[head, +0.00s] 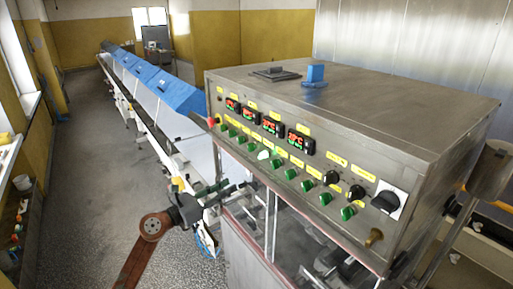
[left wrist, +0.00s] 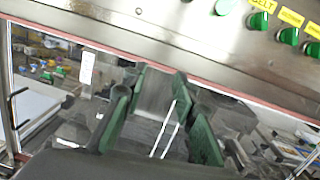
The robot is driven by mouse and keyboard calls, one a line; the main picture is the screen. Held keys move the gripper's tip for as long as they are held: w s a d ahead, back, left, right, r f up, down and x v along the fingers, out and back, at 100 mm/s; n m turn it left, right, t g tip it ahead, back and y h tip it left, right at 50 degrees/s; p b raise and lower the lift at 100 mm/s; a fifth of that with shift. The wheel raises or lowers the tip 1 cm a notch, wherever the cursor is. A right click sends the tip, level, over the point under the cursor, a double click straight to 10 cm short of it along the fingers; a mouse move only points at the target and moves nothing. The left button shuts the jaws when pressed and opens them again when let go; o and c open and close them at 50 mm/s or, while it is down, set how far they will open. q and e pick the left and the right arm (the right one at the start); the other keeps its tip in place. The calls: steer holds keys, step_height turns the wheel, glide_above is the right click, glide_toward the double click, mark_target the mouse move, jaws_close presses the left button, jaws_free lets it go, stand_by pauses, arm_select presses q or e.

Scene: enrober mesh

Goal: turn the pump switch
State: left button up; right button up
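The steel control cabinet (head: 330,120) carries a row of green switches (head: 290,173) under yellow labels. I cannot read in the head view which one is the pump switch. The left wrist view shows a few green switches (left wrist: 257,21) along the top edge, one label reading "BELT". My left gripper (head: 235,188) is below and left of the panel face, apart from the switches. In the left wrist view its two dark fingers with green pads (left wrist: 160,85) stand apart with nothing between them. My right gripper is not in view.
Red digital displays (head: 270,126) sit above the switches. Black knobs (head: 331,177) and a large black rotary switch (head: 388,201) are at the panel's right. A blue-covered conveyor (head: 165,88) runs back to the left. The floor (head: 75,150) at left is clear.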

mark_target(259, 157)
arm_select(q)
steer(key=s+d+r+m+g+p, duration=0.1)
steer(key=s+d+r+m, duration=0.1)
steer(key=r+m, duration=0.3)
steer(key=s+d+r+m+g+p, duration=0.1)
steer(key=s+d+r+m, duration=0.15)
steer(key=r, duration=0.45)
steer(key=p+x, duration=0.1)
steer(key=x, duration=0.1)
steer(key=p+x, duration=0.1)
steer(key=x, duration=0.3)
steer(key=shift+d+r+p, duration=0.25)
steer(key=shift+p, duration=0.15)
steer(key=shift+w+d+f, duration=0.15)
steer(key=shift+w+d, duration=0.3)
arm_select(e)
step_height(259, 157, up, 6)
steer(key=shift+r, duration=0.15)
arm_select(q)
steer(key=shift+c, duration=0.4)
jaws_close()
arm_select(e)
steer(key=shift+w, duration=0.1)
